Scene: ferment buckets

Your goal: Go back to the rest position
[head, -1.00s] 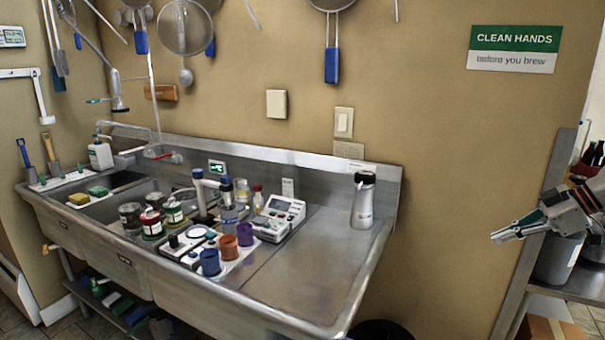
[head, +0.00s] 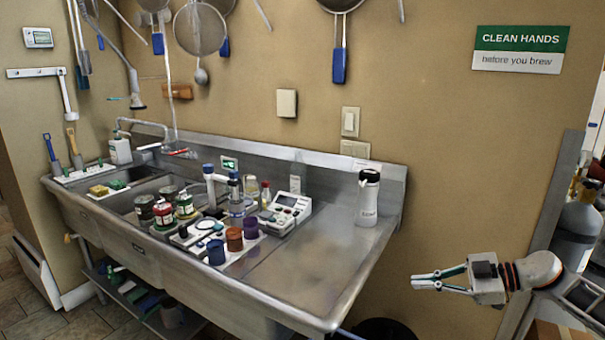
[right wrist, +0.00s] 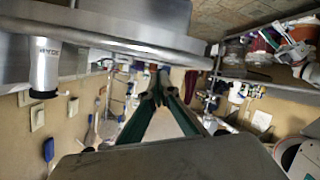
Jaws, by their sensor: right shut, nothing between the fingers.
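My right gripper (head: 426,281) is at the lower right of the head view, its fingers pointing left. It is shut and empty, in the air to the right of the sink counter's end and apart from it. In the right wrist view its fingers (right wrist: 160,85) come together at the middle, with nothing between them. My left gripper is not in view.
The steel sink counter (head: 330,255) fills the middle, with a white bottle (head: 368,200), a grey meter (head: 286,213) and several coloured cups. A grey cylinder (head: 577,235) stands by a shelf at the right. The wall space around my right gripper looks clear.

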